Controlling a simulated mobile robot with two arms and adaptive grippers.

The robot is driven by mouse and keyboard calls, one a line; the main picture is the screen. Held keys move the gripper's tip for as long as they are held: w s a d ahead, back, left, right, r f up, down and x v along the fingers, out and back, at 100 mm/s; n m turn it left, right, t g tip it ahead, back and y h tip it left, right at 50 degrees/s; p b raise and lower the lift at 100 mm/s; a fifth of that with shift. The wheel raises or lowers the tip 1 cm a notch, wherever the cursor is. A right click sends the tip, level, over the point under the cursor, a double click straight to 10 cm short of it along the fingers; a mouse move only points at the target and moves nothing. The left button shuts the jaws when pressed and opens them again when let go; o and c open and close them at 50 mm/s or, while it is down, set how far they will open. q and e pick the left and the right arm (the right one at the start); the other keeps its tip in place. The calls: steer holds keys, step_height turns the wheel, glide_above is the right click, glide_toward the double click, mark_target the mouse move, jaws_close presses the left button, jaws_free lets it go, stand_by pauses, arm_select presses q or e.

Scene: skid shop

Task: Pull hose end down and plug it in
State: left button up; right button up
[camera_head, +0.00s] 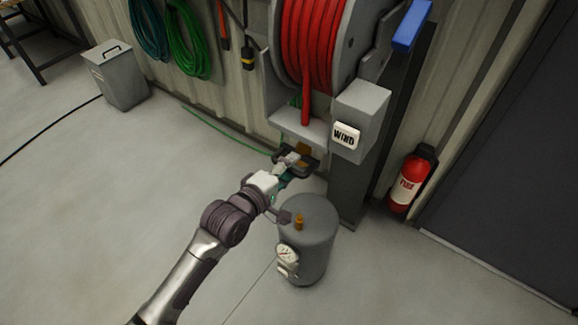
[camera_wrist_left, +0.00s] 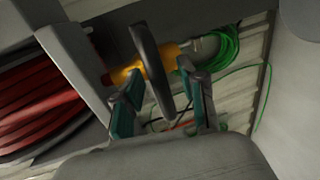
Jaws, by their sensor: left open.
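The hose end hangs just under the reel's bracket. In the left wrist view it shows as a brass-yellow body (camera_wrist_left: 128,72) with a dark flat collar (camera_wrist_left: 152,66) and a grey tip. My left gripper (camera_head: 292,166) is just below the bracket at the hose end. In the wrist view its teal-padded fingers (camera_wrist_left: 162,108) are apart, with the collar's lower edge between them; I cannot tell whether they touch it. The grey tank (camera_head: 318,245) stands on the floor below, with an upright brass fitting (camera_head: 299,222) on top. My right gripper is not in view.
The reel of red hose (camera_head: 308,45) is above, beside a grey box (camera_head: 360,115) with a button marked WIND. A red extinguisher (camera_head: 408,183) hangs at right. A grey bin (camera_head: 117,78) stands at left. The floor at left is mostly clear.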

arm_select(q)
jaws_close()
stand_by(0.3)
step_height(320, 180, down, 30)
steer(key=b, duration=1.9)
steer(key=shift+s, duration=0.2)
